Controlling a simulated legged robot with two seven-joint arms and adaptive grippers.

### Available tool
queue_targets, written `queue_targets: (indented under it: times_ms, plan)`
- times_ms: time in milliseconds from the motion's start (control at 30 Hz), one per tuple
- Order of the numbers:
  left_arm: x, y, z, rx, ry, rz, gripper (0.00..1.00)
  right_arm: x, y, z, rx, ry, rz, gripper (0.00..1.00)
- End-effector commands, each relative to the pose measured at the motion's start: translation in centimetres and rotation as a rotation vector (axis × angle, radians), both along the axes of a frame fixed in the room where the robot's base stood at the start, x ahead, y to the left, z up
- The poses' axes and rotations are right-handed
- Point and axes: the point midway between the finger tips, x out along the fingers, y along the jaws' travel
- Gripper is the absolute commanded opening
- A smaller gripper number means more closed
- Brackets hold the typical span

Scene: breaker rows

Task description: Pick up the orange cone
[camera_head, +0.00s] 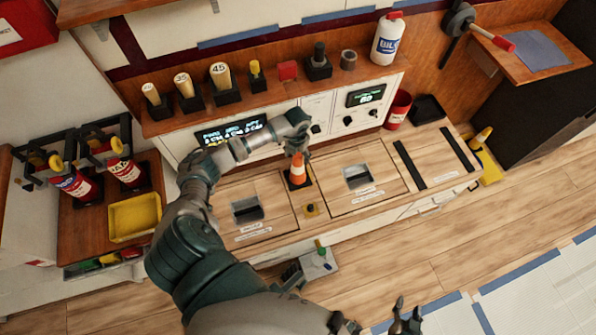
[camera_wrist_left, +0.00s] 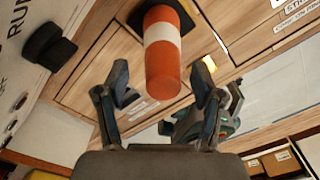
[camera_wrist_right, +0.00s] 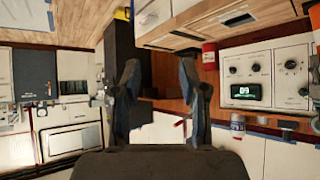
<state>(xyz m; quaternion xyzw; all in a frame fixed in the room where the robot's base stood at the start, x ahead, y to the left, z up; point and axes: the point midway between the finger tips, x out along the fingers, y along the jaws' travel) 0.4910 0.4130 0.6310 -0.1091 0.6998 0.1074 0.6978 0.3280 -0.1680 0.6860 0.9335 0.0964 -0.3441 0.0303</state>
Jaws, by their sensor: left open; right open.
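The orange cone (camera_head: 298,172) with a white band stands upright on its dark square base on the wooden bench top, between two recessed panels. My left gripper (camera_head: 293,147) is above it, pointing down. In the left wrist view the cone (camera_wrist_left: 163,62) lies ahead of the open left gripper (camera_wrist_left: 161,88). Its narrow end reaches between the two fingers, with space showing on both sides. My right gripper (camera_head: 406,313) is at the bottom of the head view, away from the bench. Its open fingers (camera_wrist_right: 163,85) hold nothing in the right wrist view.
A shelf behind the bench holds several numbered pegs (camera_head: 221,75) and a white bottle (camera_head: 388,39). A red cup (camera_head: 398,109) stands right of the control panel. A yellow tray (camera_head: 134,217) and red cylinders sit at left.

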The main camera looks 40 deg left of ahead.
Motion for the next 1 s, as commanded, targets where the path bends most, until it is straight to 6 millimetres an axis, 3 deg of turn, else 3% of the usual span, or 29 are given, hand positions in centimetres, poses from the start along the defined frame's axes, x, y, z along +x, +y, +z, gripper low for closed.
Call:
queue_targets:
  times_ms: [100,367,833,1000]
  plan:
    - [0.0,-0.1,0.1,0.0,-0.001,-0.001,0.65,0.0,-0.1,0.0,0.0,0.001,0.0,0.43]
    - [0.0,0.1,0.0,-0.003,0.0,0.0,0.0,0.1,0.1,0.0,-0.004,0.003,0.0,0.43]
    - [0.0,0.1,0.2,0.0,0.001,0.001,0.0,0.0,0.1,0.0,-0.005,0.013,-0.001,0.43]
    - [-0.1,-0.1,1.8,0.001,-0.003,0.0,0.0,-1.7,-0.5,-0.6,-0.029,0.103,-0.004,0.43]
